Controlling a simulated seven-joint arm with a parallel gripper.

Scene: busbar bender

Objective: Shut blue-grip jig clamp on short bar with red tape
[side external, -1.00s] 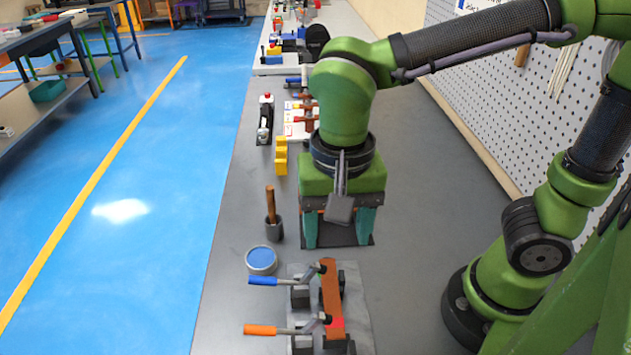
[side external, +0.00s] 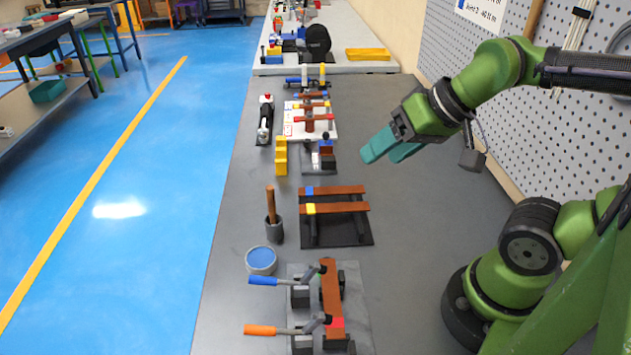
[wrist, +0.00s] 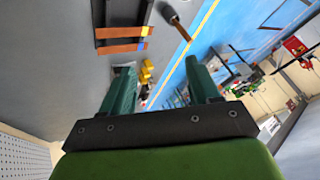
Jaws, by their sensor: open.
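The short copper bar with red tape (side external: 331,290) lies in the grey jig (side external: 360,310) at the bottom of the side external view, its tape at the near end. The blue-grip clamp (side external: 263,281) stands at the jig's far end, its handle reaching left, low and nearly level. Its black tip is near the bar's far end; I cannot tell whether it presses. The orange-grip clamp (side external: 260,330) is at the near end, its handle also pointing left. My gripper (side external: 383,153) is open and empty, raised well behind the jig; its teal fingers are apart in the wrist view (wrist: 158,66).
A dark rack (side external: 335,236) behind the jig carries two copper bars, one with blue tape and one with yellow.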

